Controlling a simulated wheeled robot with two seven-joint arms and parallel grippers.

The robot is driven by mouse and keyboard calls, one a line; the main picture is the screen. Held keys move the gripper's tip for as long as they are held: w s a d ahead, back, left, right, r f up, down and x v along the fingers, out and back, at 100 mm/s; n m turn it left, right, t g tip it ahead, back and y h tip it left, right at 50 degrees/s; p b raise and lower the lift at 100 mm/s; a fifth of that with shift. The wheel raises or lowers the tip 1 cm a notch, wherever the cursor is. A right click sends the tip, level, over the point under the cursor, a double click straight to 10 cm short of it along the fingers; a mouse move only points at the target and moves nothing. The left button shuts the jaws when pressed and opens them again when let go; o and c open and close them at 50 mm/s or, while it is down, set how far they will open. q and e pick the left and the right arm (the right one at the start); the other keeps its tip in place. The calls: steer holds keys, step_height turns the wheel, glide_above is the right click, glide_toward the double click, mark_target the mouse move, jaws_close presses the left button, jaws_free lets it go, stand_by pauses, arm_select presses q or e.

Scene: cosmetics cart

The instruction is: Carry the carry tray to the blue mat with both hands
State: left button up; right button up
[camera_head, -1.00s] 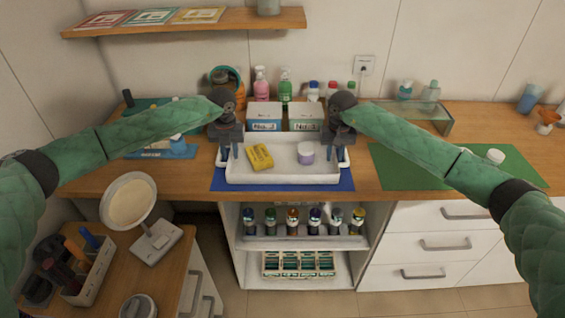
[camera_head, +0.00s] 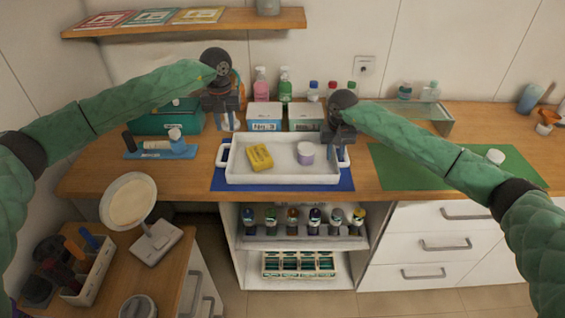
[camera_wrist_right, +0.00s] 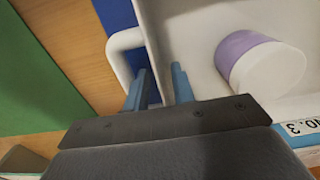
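The white carry tray (camera_head: 285,178) lies on the blue mat (camera_head: 225,186), with mat showing along its front and sides. A yellow box (camera_head: 260,157) and a purple-and-white jar (camera_head: 305,153) sit in it. My left gripper (camera_head: 229,124) is open and empty, above and behind the tray's left handle (camera_head: 223,156), apart from it. My right gripper (camera_head: 343,146) is at the tray's right handle. In the right wrist view its fingers (camera_wrist_right: 160,88) stand apart, with the tray's side wall between them and the white handle (camera_wrist_right: 118,48) beside them.
A green mat (camera_head: 400,172) lies to the right. A blue holder with bottles (camera_head: 160,150) and a green case (camera_head: 165,122) stand to the left. White boxes (camera_head: 265,114) and bottles stand behind the tray. A wall shelf (camera_head: 190,24) hangs above.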

step_height(320, 180, up, 12)
steer(key=shift+f, duration=0.25)
stand_by(0.6)
